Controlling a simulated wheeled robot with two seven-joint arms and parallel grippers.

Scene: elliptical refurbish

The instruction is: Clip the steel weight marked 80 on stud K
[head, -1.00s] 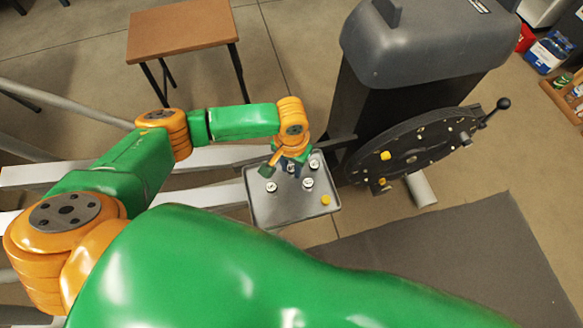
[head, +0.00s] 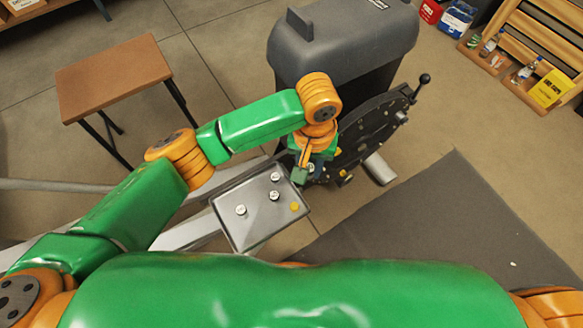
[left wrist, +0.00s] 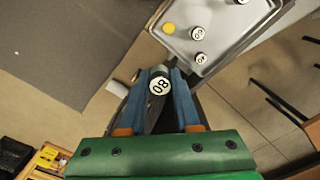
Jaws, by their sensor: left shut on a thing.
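My left gripper (head: 308,170) is shut on the steel weight marked 80 (left wrist: 159,87), a small round piece with a white face. Contact with the disc cannot be told. Stud K and its letter cannot be made out. My right gripper is not in view.
The metal tray (head: 230,228) holds several small weights and a yellow piece (head: 294,206). A grey machine housing (head: 345,45) stands behind the disc, and a crank handle (head: 423,80) sticks out at right. A brown stool (head: 115,78) stands left.

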